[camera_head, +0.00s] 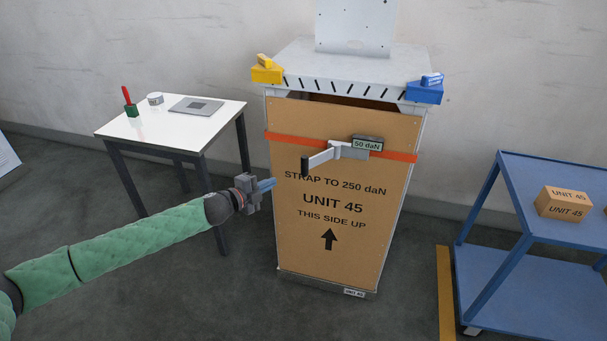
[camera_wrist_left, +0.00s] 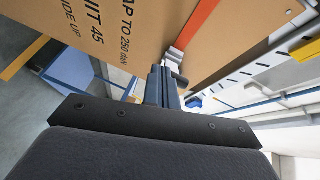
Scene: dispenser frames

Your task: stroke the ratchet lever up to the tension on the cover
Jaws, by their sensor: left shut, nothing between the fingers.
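The brown cover (camera_head: 325,240) stands upright on the front of the dispenser frame and reads "STRAP TO 250 daN". An orange strap (camera_head: 295,138) runs across its upper part. The ratchet lever (camera_head: 322,157), grey with a dark grip at its left end, sticks out from the strap. The tension display (camera_head: 367,144) beside it reads "50 daN". My left gripper (camera_head: 270,184) is shut and empty, left of and below the lever's grip, apart from it in the head view. In the left wrist view the shut fingers (camera_wrist_left: 162,85) point toward the lever (camera_wrist_left: 176,62). My right gripper is not in view.
A white table (camera_head: 150,125) with a green holder (camera_head: 131,109) stands at the left. A blue cart (camera_head: 510,250) with cartons (camera_head: 563,203) stands at the right. Yellow (camera_head: 267,72) and blue (camera_head: 425,92) blocks sit at the frame's top corners. Floor before the cover is clear.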

